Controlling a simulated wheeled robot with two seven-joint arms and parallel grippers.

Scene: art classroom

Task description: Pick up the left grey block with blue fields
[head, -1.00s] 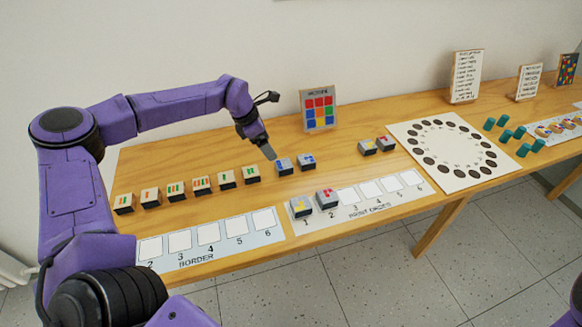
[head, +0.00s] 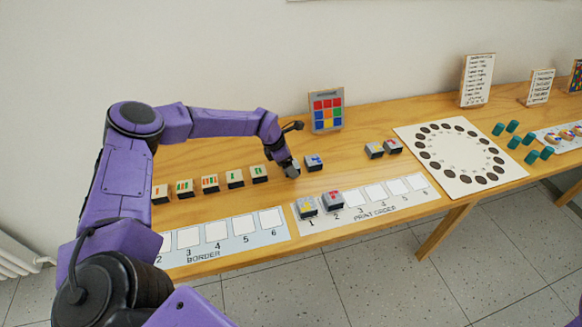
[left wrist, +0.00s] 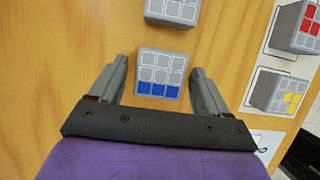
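The left grey block with blue fields (left wrist: 159,72) shows in the left wrist view, with a row of blue fields along one edge. It sits on the table between the two open fingers of my left gripper (left wrist: 160,82), with small gaps on both sides. In the head view my left gripper (head: 291,168) is low over the table and hides this block. The right grey block with blue fields (head: 314,163) stands just right of the gripper; a grey block at the top edge of the wrist view (left wrist: 173,11) is cut off. My right gripper is not in view.
Several striped blocks (head: 210,183) stand in a row to the left. Two blocks with yellow (head: 307,206) and red (head: 333,200) fields sit on the print order strip (head: 352,219) in front. A coloured pattern board (head: 327,112) stands behind.

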